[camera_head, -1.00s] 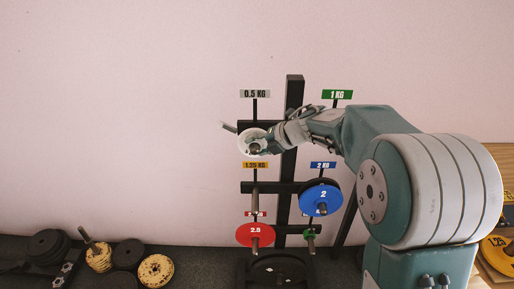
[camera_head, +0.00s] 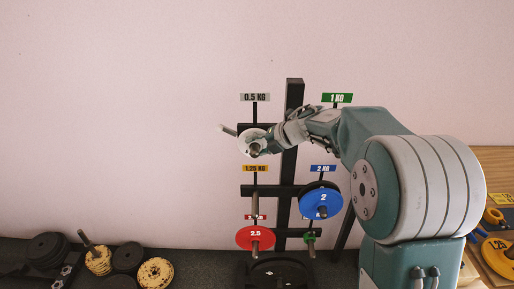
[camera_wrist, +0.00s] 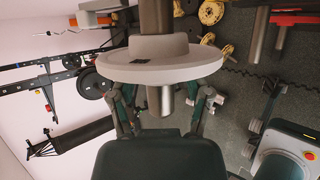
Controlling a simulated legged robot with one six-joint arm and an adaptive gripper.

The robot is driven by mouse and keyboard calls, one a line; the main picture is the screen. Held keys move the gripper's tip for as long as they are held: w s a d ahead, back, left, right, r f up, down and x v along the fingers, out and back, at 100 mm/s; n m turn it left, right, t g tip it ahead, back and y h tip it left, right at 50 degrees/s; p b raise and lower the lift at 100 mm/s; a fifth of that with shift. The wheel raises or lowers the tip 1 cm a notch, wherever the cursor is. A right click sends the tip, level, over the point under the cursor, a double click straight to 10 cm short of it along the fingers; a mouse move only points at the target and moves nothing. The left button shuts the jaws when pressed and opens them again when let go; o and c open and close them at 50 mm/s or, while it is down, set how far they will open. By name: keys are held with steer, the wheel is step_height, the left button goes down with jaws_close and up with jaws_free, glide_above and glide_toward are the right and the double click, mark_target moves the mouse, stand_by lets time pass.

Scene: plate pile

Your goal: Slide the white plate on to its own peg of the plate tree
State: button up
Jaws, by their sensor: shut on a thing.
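The white plate (camera_head: 244,143) is at the upper left of the plate tree (camera_head: 293,110), below the grey 0.5 KG sign (camera_head: 255,97). In the wrist view the white plate (camera_wrist: 160,71) shows nearly edge-on, with a metal peg (camera_wrist: 160,99) sticking out on its near side and a thick shaft behind it, so it appears to be around the peg. My gripper (camera_head: 264,145) is shut on the plate; its fingers show either side of the peg in the wrist view (camera_wrist: 163,95). The exact finger contact is partly hidden.
A blue plate (camera_head: 316,201) hangs on the 2 KG peg and a red plate (camera_head: 248,239) hangs lower left. Black and yellow plates (camera_head: 155,272) lie on the floor at left. More yellow plates (camera_head: 497,257) lie at right. The wall area left of the tree is clear.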

steer(key=shift+w, duration=1.2)
steer(key=shift+w, duration=0.1)
steer(key=shift+w+r, duration=0.1)
steer(key=shift+w, duration=0.05)
stand_by(0.4)
stand_by(2.6)
steer(key=shift+s, duration=0.25)
stand_by(0.6)
stand_by(0.4)
